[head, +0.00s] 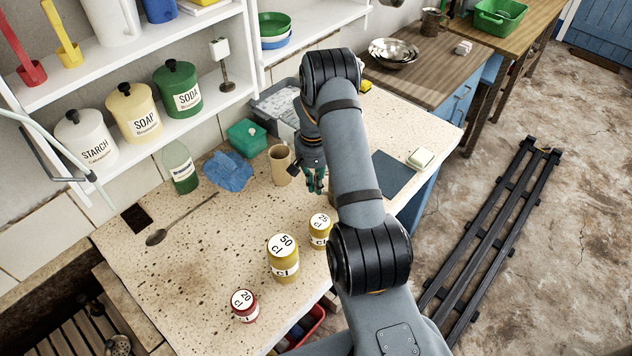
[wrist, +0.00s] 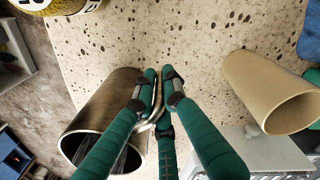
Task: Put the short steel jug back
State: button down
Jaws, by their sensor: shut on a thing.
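A steel jug (wrist: 104,108) with a dark, shiny wall and an open mouth is at the left of the wrist view. My gripper (wrist: 156,100) has green fingers shut on the jug's handle, at the jug's right side. In the head view my gripper (head: 314,180) is low over the speckled counter (head: 215,240), just right of a tan cup (head: 281,165). My arm hides the held jug there. I cannot tell whether the jug touches the counter.
The tan cup also shows in the wrist view (wrist: 262,88), apart from the jug. Yellow tins marked 50 (head: 283,262) and 25 (head: 320,232) and a red tin (head: 244,306) stand nearer. A blue cloth (head: 228,172) and green box (head: 247,138) lie behind. Another metal jug (head: 430,23) stands farther back.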

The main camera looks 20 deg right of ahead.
jog(key=shift+f, duration=0.1)
jog(key=c, duration=2.3)
grip_release()
jog(key=shift+f+b, duration=0.15)
jog(key=shift+b, duration=0.15)
jog(key=o, duration=0.4)
jog(key=shift+o, duration=0.4)
jog(key=r, duration=0.6)
jog(key=r+b, duration=0.1)
jog(key=r, duration=0.5)
jog(key=shift+a+r, duration=0.2)
jog(key=shift+r, duration=0.05)
